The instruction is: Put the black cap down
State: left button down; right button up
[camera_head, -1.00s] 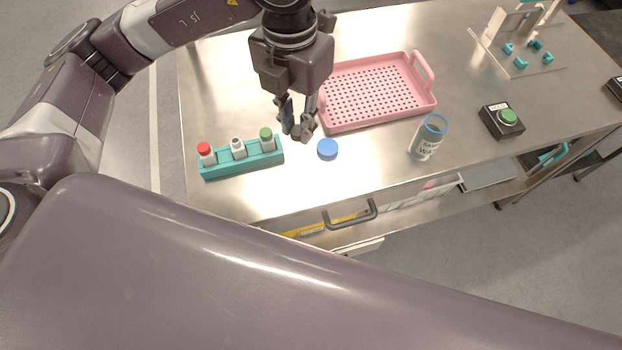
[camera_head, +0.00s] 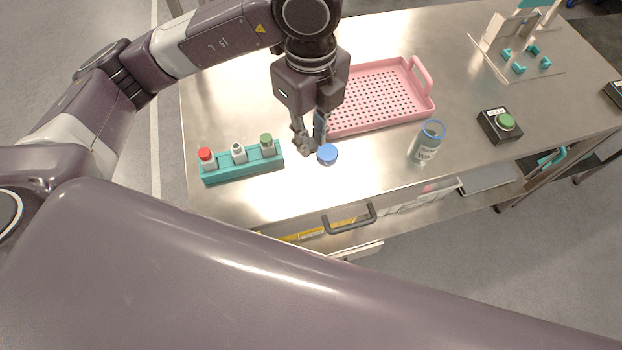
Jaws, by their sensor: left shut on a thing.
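My left gripper (camera_head: 309,147) points down over the steel table, just left of the blue cap. It is shut on the black cap (camera_head: 311,150), a small dark piece mostly hidden between the fingertips. The cap is low over the table; I cannot tell whether it touches the top. A teal rack (camera_head: 243,171) left of the gripper holds a red-capped vial (camera_head: 206,157), a vial with an open-looking white neck (camera_head: 238,152) and a green-capped vial (camera_head: 267,143). My right gripper is not in view.
The blue cap (camera_head: 327,154) lies close to the fingertips. A pink perforated tray (camera_head: 420,112) is behind. A clear blue-rimmed jar (camera_head: 426,143) and a green-button box (camera_head: 500,125) stand to the right. The table is clear between blue cap and jar.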

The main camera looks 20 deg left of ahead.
pick_arm(q)
jog(key=p, duration=0.2)
send_over(311, 187)
notch_tip(311, 187, down, 12)
jog(key=shift+r, duration=0.1)
notch_tip(311, 187, down, 3)
jog(key=shift+f, duration=0.2)
jog(key=shift+f+p, duration=0.3)
jog(key=shift+f, duration=0.25)
jog(key=shift+f, duration=0.1)
jog(key=shift+f, duration=0.15)
jog(key=c, duration=1.8)
grip_release()
